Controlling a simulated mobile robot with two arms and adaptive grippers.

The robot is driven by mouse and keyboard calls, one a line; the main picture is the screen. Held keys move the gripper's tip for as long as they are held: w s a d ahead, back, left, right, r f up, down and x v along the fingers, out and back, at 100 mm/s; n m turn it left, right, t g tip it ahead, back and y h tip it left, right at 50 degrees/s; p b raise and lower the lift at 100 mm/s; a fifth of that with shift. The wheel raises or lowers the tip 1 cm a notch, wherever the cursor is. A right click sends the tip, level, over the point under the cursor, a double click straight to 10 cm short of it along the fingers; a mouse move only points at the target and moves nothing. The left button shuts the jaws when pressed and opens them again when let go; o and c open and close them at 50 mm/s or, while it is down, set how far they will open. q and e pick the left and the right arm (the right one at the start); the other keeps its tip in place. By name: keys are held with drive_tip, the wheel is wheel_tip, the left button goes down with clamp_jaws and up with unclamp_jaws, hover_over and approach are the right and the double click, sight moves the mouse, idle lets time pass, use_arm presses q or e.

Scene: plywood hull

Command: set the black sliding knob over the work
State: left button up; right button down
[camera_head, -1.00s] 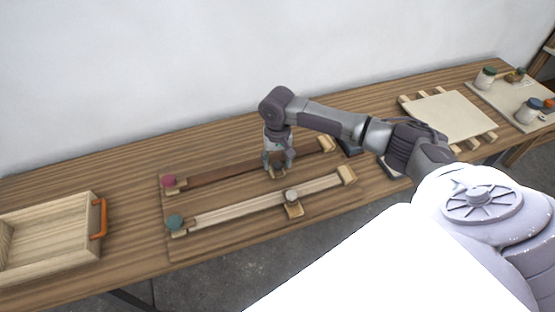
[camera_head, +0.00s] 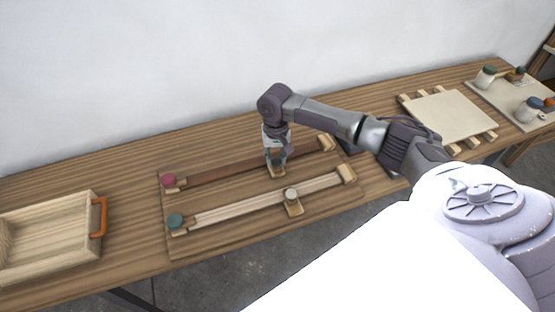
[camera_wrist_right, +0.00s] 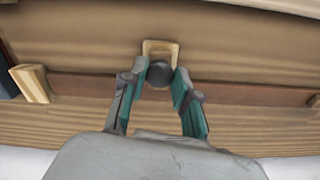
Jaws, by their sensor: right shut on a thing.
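The black knob (camera_wrist_right: 160,74) sits on a small wooden slider (camera_wrist_right: 160,48) on the dark brown rail (camera_wrist_right: 230,93). My right gripper (camera_wrist_right: 160,78) is shut on the knob, one teal fingertip on each side of it. In the head view my right gripper (camera_head: 276,162) points down at the dark rail (camera_head: 215,174), right of its middle, and largely hides the knob. The dark rail has a red round piece (camera_head: 169,180) at its left end and a wooden end block (camera_head: 326,143) at its right end. My left gripper is not in view.
In front lies a parallel pale rail (camera_head: 245,203) with a light grey knob (camera_head: 291,194) and a teal end piece (camera_head: 175,220). A wooden tray with an orange handle (camera_head: 100,217) stands left. A pale board (camera_head: 450,115) and jars (camera_head: 530,108) are at the right.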

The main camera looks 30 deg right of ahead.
drive_tip(key=shift+w+d, duration=0.25)
drive_tip(key=shift+w, duration=0.8)
drive_tip(key=c, duration=0.9)
unclamp_jaws()
drive_tip(key=shift+s, duration=0.1)
drive_tip(key=shift+o, duration=0.2)
wheel_tip(320, 180, up, 12)
